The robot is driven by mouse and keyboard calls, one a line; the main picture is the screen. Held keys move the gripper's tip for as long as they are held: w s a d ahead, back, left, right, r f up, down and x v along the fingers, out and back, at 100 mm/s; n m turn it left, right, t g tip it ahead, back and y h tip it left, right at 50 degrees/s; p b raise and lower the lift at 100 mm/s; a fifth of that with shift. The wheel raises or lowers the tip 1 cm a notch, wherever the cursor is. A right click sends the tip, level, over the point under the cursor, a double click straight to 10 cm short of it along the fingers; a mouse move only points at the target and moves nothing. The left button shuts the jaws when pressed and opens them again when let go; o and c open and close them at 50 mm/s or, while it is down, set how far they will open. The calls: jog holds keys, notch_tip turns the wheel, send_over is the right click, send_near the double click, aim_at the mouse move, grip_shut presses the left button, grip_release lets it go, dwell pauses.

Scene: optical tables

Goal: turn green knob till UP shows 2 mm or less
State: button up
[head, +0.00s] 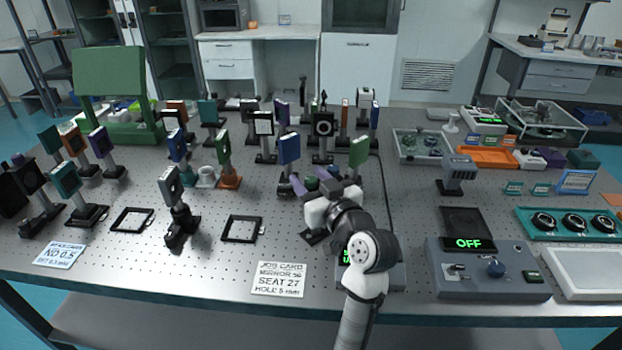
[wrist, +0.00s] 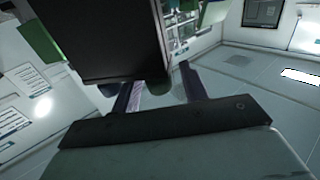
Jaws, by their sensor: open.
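My gripper (head: 326,184) reaches over the middle of the optical table, among the mounts, in the head view. In the wrist view my gripper (wrist: 157,84) has its two fingers apart. A dark green rounded knob (wrist: 158,88) shows between them, under a large dark plate; I cannot tell whether the fingers touch it. In the head view a small green knob (head: 311,184) shows just left of my gripper, beside a purple one (head: 298,185). A grey box with a green-lit readout (head: 346,257) stands behind my arm; its text is mostly hidden, so no UP value is readable.
A purple knob (wrist: 136,97) is close to the left finger. Blue (head: 289,149) and green (head: 359,151) plates on posts stand near my gripper. A controller reading OFF (head: 468,244) stands at right. A job card (head: 278,279) lies at the front edge.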

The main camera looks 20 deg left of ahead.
jog(key=c, duration=0.9)
jog(key=shift+c, duration=0.2)
jog(key=shift+m+t+h, duration=0.3)
jog(key=m+t+h+p, duration=0.1)
jog(key=m+t+h, duration=0.2)
jog(key=m+h, duration=0.1)
jog(key=shift+s+a+t+h, duration=0.1)
jog(key=shift+t+h, duration=0.3)
jog(key=shift+h, duration=0.1)
jog(key=m+t+h, duration=0.1)
jog(key=m+h, duration=0.1)
jog(key=h, duration=0.1)
jog(key=shift+h, duration=0.3)
jog(key=m+h+b, duration=0.1)
jog(key=m+h, duration=0.1)
jog(key=h, duration=0.1)
jog(key=m+t+h+b, duration=0.1)
jog(key=m+h+b, duration=0.1)
jog(key=h, duration=0.1)
jog(key=shift+f+m, duration=0.1)
jog(key=shift+m, duration=0.2)
jog(key=shift+m+g+h+b, duration=0.7)
jog(key=shift+m+h+b, duration=0.85)
jog(key=shift+h, duration=1.25)
jog(key=shift+m+h, duration=0.3)
jog(key=shift+m, duration=0.05)
